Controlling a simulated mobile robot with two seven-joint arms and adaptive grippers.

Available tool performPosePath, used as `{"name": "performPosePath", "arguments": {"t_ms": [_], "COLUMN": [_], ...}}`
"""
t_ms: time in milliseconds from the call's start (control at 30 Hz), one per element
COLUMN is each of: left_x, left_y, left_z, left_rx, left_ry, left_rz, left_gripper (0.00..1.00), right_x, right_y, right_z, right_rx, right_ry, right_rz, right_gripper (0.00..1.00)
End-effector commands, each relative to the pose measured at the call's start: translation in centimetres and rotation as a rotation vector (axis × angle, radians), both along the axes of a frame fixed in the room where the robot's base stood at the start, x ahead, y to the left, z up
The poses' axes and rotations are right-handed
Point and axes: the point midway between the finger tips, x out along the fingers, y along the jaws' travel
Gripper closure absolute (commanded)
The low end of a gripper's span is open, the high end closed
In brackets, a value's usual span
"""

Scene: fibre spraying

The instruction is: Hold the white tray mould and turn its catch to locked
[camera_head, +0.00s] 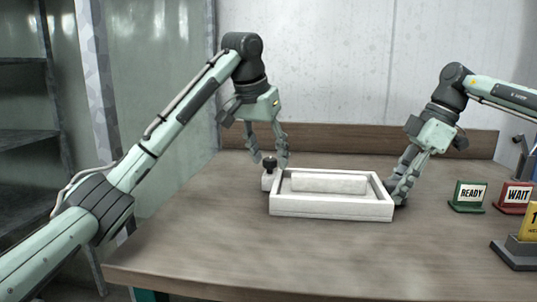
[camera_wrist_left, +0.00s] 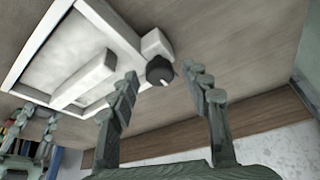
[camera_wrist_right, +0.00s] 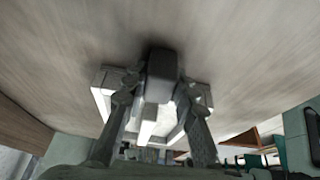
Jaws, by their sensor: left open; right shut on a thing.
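The white tray mould (camera_head: 331,209) lies flat on the table; it also shows in the left wrist view (camera_wrist_left: 36,46) and, partly hidden, in the right wrist view. Its catch, a black round knob (camera_head: 269,163) with a white mark, sits on a small block at the mould's left end and shows in the left wrist view (camera_wrist_left: 160,70). My left gripper (camera_head: 268,161) is open, pointing down, with its fingers on either side of the knob. My right gripper (camera_head: 400,197) is shut on the mould's right end, where a dark grey block (camera_wrist_right: 162,68) shows between the fingers.
A green READY sign (camera_head: 470,195), a red WAIT sign (camera_head: 514,196) and a yellow sign (camera_head: 528,228) stand at the table's right. A wooden backboard (camera_head: 330,137) runs along the rear edge. The table front (camera_head: 290,255) is clear.

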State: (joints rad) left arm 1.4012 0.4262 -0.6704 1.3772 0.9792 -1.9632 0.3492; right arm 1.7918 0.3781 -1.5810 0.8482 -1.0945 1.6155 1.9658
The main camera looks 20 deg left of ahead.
Motion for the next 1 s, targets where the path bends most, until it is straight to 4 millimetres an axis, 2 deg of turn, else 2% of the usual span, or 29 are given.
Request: {"name": "performPosePath", "arguments": {"t_ms": [233,600,1000], "left_x": [0.02,0.01,0.03], "left_y": [0.02,0.03,0.08], "left_z": [-0.04,-0.01,0.01], "left_rx": [0.0,0.0,-0.001], "left_ry": [0.0,0.0,0.001], "left_rz": [0.0,0.0,-0.073], "left_gripper": [0.53,0.99,1.0], "right_x": [0.03,0.03,0.03], "right_y": [0.04,0.04,0.04], "right_z": [0.07,0.07,0.07], "right_rx": [0.001,0.001,0.001], "right_ry": [-0.002,-0.002,-0.002], "right_rz": [-0.001,-0.001,-0.001], "right_gripper": [1.0,1.0,1.0]}}
